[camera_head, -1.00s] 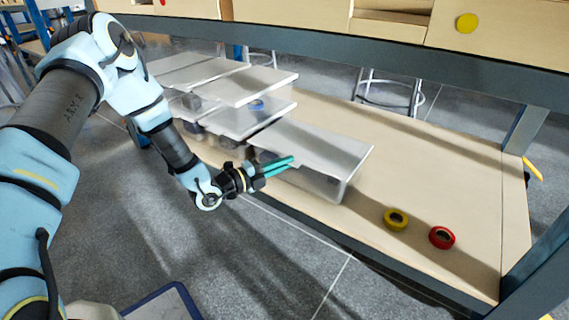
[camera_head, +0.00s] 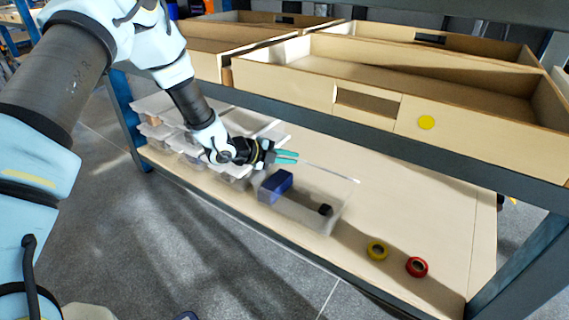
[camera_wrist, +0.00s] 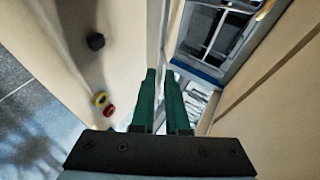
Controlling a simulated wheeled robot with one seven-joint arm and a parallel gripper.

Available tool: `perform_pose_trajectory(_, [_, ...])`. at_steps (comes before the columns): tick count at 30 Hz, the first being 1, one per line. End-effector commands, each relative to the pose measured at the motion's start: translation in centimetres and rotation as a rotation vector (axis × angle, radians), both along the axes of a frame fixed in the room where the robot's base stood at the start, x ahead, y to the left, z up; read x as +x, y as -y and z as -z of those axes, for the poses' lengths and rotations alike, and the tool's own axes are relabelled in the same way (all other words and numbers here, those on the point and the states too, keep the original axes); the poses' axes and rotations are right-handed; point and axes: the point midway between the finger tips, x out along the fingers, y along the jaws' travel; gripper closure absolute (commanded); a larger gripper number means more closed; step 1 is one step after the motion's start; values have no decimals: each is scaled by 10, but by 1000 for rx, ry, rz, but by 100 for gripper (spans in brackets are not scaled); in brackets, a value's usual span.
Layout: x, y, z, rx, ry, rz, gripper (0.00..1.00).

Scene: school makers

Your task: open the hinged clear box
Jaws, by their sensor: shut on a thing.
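The clear box (camera_head: 316,222) stands on the lower shelf, and its inside shows from above. A dark blue block (camera_head: 275,187) and a small black item (camera_head: 325,210) lie in it. Its lid (camera_head: 335,173) is raised and shows nearly edge-on as a thin pale line, so its exact angle is hard to read. My gripper (camera_head: 296,157) is at the left end of that line, with its green fingers closed on the lid. The fingers also show in the wrist view (camera_wrist: 161,85), where the pinched edge is hard to make out. The hinge cannot be made out.
Other lidded clear boxes (camera_head: 160,105) stand left on the shelf, partly behind my arm. The upper shelf beam (camera_head: 400,150) and wooden trays (camera_head: 450,95) are close above.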

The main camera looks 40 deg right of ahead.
Motion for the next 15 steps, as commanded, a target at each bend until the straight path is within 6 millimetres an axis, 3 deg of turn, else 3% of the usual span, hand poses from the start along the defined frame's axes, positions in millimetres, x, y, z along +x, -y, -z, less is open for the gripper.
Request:
perform_pose_trajectory(1, [2, 7, -12, -7, 4, 1, 100])
perform_pose_trajectory(6, [6, 22, -26, -9, 4, 1, 100])
perform_pose_trajectory(15, [11, 37, -37, -9, 3, 0, 100])
